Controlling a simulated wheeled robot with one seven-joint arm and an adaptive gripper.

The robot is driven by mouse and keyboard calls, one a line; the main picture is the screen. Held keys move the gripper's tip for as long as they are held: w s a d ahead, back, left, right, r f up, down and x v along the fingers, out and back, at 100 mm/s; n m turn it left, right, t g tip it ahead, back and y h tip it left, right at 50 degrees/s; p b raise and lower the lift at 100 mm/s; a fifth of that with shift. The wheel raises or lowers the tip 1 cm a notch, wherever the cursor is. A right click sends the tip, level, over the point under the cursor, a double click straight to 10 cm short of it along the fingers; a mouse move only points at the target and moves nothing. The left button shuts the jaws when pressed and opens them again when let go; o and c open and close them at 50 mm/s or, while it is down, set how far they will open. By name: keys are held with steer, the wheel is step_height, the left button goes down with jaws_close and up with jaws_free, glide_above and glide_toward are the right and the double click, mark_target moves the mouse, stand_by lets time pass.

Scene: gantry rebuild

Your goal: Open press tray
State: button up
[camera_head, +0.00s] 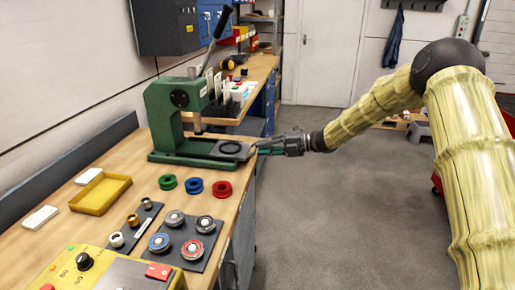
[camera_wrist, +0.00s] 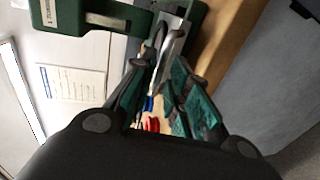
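The green press (camera_head: 178,115) stands on the wooden bench with its lever raised. Its grey press tray (camera_head: 243,156) lies low at the right end of the press base, with a dark round recess on top. My gripper (camera_head: 262,146) is at the tray's right end, level with it, reaching in from the right. In the wrist view, the green press (camera_wrist: 118,20) is at the top and a grey loop-shaped handle (camera_wrist: 172,42) lies between my fingertips (camera_wrist: 165,68). The fingers are close around the handle; whether they clamp it is not clear.
Green, blue and red rings (camera_head: 194,186) lie on the bench in front of the press. A yellow tray (camera_head: 100,195), dark plates with round parts and a yellow control box (camera_head: 85,270) are nearer. Open floor (camera_head: 320,220) lies right of the bench edge.

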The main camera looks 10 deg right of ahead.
steer(key=v, duration=0.9)
steer(key=shift+a+f, duration=0.1)
steer(key=shift+f, duration=0.05)
steer(key=s+a+f+m+t+h, duration=0.1)
steer(key=s+a+f+m+t, duration=0.2)
steer(key=f+m, duration=0.4)
steer(key=s+a+f+m+h, duration=0.1)
steer(key=s+a+f+m, duration=0.25)
steer(key=f, duration=0.65)
steer(key=s+a+f+m+h+p, duration=0.15)
steer(key=s+f+m+h, duration=0.35)
steer(key=s+f+m, duration=0.75)
steer(key=s+d+f+m+g+h, duration=0.1)
steer(key=s+f+m+g+h, duration=0.1)
steer(key=s+f, duration=0.6)
steer(key=s+d+f+m+g+h, duration=0.15)
steer(key=s+f, duration=0.25)
steer(key=s, duration=0.7)
steer(key=s+d+m+g+h, duration=0.1)
steer(key=s+m+g+h, duration=0.1)
steer(key=s, duration=0.8)
steer(key=s+d+m+g+h, duration=0.2)
steer(key=s+m+g, duration=0.1)
steer(key=s, duration=0.8)
steer(key=shift+f+m+p, duration=0.25)
steer(key=shift+m+p, duration=0.1)
steer(key=shift+p, duration=0.05)
